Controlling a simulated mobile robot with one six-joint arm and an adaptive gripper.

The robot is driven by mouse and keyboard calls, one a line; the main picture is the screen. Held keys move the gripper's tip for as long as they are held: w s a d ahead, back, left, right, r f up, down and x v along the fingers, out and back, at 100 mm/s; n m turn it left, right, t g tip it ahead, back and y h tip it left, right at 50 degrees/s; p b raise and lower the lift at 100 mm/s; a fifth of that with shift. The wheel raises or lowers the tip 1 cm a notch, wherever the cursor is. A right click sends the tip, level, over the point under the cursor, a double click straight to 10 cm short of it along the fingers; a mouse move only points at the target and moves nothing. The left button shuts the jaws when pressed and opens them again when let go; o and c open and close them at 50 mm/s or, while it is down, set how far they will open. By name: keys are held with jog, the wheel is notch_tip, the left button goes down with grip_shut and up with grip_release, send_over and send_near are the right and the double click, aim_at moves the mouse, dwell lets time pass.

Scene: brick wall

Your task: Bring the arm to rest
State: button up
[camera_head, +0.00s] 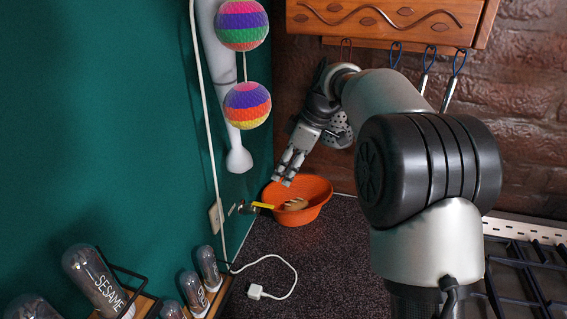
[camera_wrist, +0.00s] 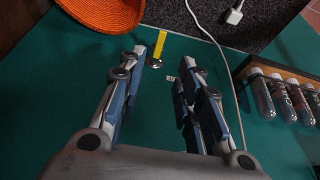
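My gripper (camera_head: 289,167) hangs above and near the orange bowl (camera_head: 313,191) in the head view, with my arm reaching toward the corner. In the wrist view my gripper (camera_wrist: 166,84) has its two fingers spread apart, with nothing between them. The orange bowl also shows at the top left of the wrist view (camera_wrist: 104,12), apart from the fingers. In the head view the bowl holds a tan item (camera_head: 296,204).
The green wall (camera_head: 110,120) is close on the left, with striped balls (camera_head: 247,105) hanging there. Spice tubes (camera_head: 95,275) stand at lower left. A white cable with a plug (camera_head: 255,291) lies on the dark counter (camera_head: 320,265). A wooden shelf (camera_head: 390,18) with hooks is above; a hob (camera_head: 525,275) is right.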

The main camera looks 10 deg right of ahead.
jog(key=s+d+r+m+t+h, duration=0.1)
jog(key=s+d+r+m, duration=0.15)
jog(key=s, duration=0.65)
jog(key=s+d+r+m+h, duration=0.1)
jog(key=s+r+m, duration=0.3)
jog(key=s, duration=0.6)
jog(key=s+d+f+m+t+h, duration=0.1)
jog(key=s+f+m, duration=0.2)
jog(key=s, duration=0.5)
jog(key=s+d+f+m+t+h, duration=0.1)
jog(key=s+f+m, duration=0.3)
jog(key=s, duration=0.5)
jog(key=shift+s+d+f, duration=0.3)
jog(key=shift+d+f, duration=0.2)
jog(key=shift+d, duration=0.1)
